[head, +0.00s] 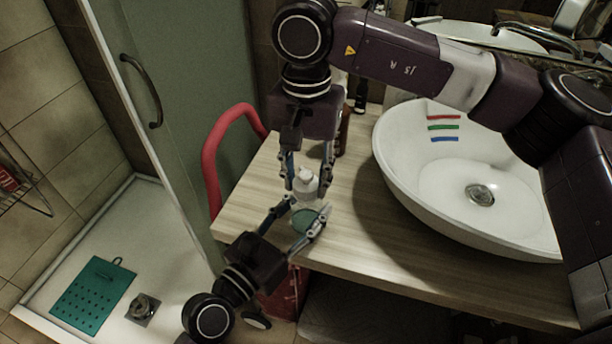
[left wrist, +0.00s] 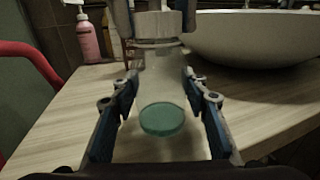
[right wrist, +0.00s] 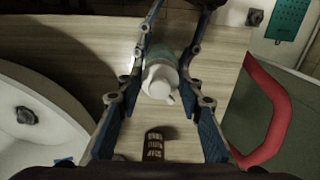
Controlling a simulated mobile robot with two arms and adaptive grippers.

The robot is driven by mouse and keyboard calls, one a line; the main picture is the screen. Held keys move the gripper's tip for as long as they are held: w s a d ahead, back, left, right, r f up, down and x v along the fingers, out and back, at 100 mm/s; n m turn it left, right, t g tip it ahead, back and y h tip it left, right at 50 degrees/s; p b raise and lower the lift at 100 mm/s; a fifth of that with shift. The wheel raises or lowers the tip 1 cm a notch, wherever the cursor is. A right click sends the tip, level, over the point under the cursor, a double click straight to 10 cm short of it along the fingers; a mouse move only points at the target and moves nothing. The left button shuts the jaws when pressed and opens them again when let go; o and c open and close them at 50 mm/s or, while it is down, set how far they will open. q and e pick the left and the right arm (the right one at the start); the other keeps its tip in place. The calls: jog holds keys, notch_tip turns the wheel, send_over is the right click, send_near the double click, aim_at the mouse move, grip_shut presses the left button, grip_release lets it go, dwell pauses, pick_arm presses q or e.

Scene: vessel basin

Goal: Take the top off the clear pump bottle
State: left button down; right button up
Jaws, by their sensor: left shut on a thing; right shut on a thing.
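The clear pump bottle (head: 309,217) stands near the counter's front left corner, with teal liquid at its bottom. It also shows in the left wrist view (left wrist: 164,118). My left gripper (head: 306,208) comes from the front and is shut on the bottle's body, one finger on each side. The white pump top (head: 306,177) is at the bottle's upper end and shows from above in the right wrist view (right wrist: 159,82). My right gripper (head: 307,184) reaches down from above and is shut on this top. I cannot tell whether the top is loose from the neck.
A white basin (head: 400,175) with red, green and blue marks stands on the wooden counter (head: 350,235) to the right. A pink bottle (left wrist: 87,40) stands behind. A red curved rail (head: 210,160) is close on the left. The front of the counter is clear.

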aim_at(306, 174)
jog(key=n, duration=0.8)
jog(key=shift+w+n, duration=0.1)
jog(key=shift+n, duration=0.2)
jog(key=shift+r, duration=0.25)
jog(key=shift+r, duration=0.9)
jog(key=shift+r, duration=2)
pick_arm(q)
jog(key=c, duration=1)
grip_release()
jog(key=shift+c, duration=0.2)
